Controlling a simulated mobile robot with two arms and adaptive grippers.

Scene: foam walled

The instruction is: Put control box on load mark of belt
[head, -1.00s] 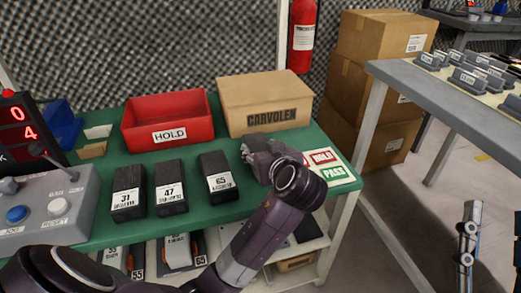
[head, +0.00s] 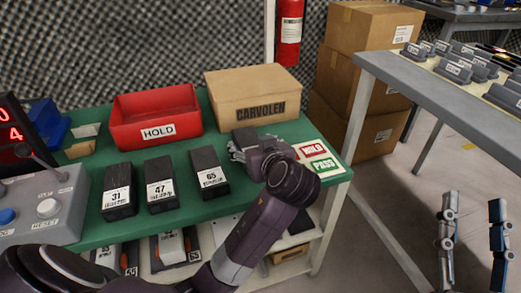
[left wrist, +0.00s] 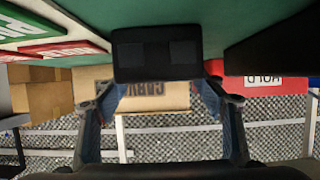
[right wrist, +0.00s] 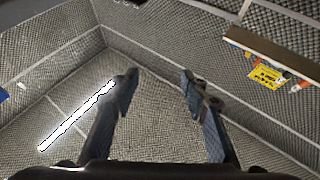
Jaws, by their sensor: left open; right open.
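Three black control boxes, labelled 31 (head: 118,190), 47 (head: 161,183) and 65 (head: 209,172), stand in a row on the green table (head: 80,232). A further black box (head: 244,137) stands right of them, mostly hidden behind my left gripper (head: 245,150). In the left wrist view this dark box (left wrist: 157,53) is close, centred ahead of the left gripper's open fingers (left wrist: 165,92); contact cannot be told. My right gripper (head: 472,215) is open and empty at the lower right, away from the table; it also shows in the right wrist view (right wrist: 160,80). No load mark is clearly visible.
A red HOLD bin (head: 157,115) and a CARVOLEN carton (head: 252,97) stand behind the boxes. HOLD and PASS labels (head: 315,157) lie at the right corner. A button console (head: 45,205) is at left. A grey bench (head: 430,85) with several grey parts stands at right.

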